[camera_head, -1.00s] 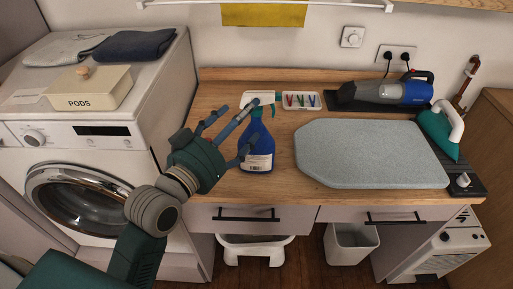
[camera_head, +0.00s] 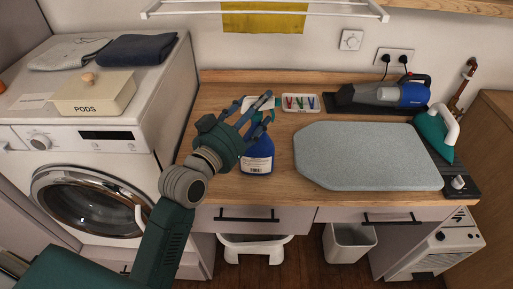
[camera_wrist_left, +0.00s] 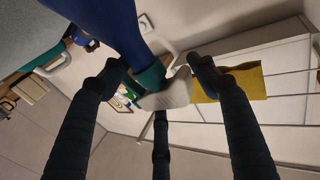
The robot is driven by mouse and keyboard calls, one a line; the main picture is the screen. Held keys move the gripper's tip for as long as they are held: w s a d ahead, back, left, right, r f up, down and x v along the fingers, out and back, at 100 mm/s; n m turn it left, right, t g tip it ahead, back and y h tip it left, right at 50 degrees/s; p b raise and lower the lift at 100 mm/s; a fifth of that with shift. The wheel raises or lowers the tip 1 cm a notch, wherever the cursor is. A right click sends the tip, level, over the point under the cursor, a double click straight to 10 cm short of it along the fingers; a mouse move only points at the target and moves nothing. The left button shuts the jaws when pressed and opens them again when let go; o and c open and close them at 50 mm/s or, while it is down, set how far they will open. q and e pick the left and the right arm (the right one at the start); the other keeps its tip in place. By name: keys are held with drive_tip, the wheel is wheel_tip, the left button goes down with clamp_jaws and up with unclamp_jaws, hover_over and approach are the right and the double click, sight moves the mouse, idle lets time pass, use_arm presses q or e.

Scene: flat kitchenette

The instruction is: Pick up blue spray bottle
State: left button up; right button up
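The blue spray bottle (camera_head: 258,160) stands upright on the wooden counter, left of the ironing pad. It has a white label and a teal collar. My left gripper (camera_head: 258,108) is at the upper part of the bottle, with its fingers spread and partly covering the spray head. In the left wrist view the blue body (camera_wrist_left: 108,22) fills the top, and the white spray head (camera_wrist_left: 172,92) lies between the open fingers (camera_wrist_left: 155,85). I cannot tell whether any finger touches it. My right gripper is out of view.
A grey ironing pad (camera_head: 365,155) lies right of the bottle. A small tray of coloured pegs (camera_head: 300,103) is behind it. A handheld vacuum (camera_head: 385,94) and a teal iron (camera_head: 436,130) are farther right. A washing machine (camera_head: 95,185) with a pods box (camera_head: 92,92) stands left.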

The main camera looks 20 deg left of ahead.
use_arm(q)
drive_tip(key=shift+f, duration=0.35)
drive_tip(key=c, duration=0.8)
drive_tip(key=shift+r, duration=0.15)
clamp_jaws()
